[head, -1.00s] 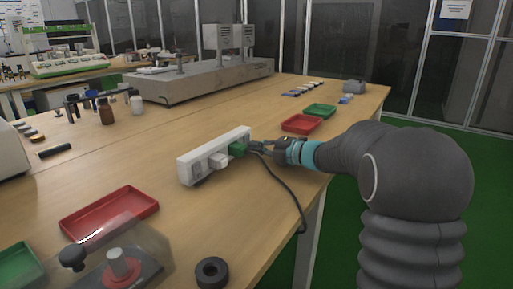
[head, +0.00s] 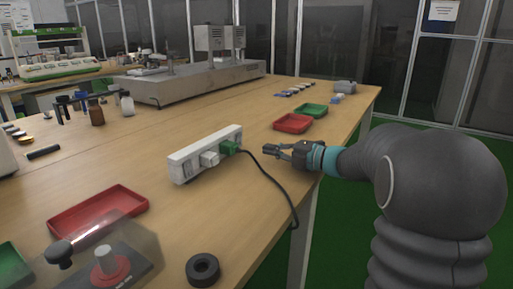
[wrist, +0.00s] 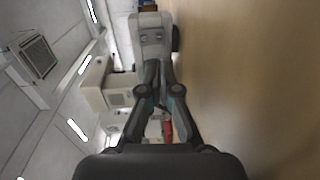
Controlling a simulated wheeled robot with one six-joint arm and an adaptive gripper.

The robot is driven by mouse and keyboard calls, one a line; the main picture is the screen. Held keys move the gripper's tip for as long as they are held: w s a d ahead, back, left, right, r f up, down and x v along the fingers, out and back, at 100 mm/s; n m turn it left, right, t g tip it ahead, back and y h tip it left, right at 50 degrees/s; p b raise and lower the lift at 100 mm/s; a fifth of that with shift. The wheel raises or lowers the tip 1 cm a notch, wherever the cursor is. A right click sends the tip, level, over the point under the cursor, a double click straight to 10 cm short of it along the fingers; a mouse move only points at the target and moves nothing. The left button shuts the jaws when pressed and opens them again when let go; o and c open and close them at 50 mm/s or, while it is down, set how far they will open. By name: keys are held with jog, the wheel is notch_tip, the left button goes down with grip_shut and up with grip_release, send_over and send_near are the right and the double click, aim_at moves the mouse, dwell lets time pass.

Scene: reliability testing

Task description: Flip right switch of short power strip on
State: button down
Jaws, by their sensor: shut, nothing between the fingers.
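The white power strip (head: 186,167) stands on the wooden table left of my gripper in the head view. A white plug (head: 210,159) and a green plug (head: 229,148) sit in its near side, and a dark cable runs from the plugs over the table edge. The switches and their positions are too small to make out. My gripper (head: 265,150) is shut and empty, a short gap to the right of the strip. In the wrist view its fingers (wrist: 160,68) meet in front of a pale block with two dark spots (wrist: 151,36); I cannot tell if this is the strip.
Red trays (head: 293,123) (head: 98,212) and a green tray (head: 314,110) lie on the table (head: 190,215). A black ring (head: 203,270) lies near the front edge. A clear-covered device (head: 105,262) stands at lower left. Wood around the strip is mostly bare.

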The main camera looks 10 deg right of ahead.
jog(key=shift+v, duration=1.7)
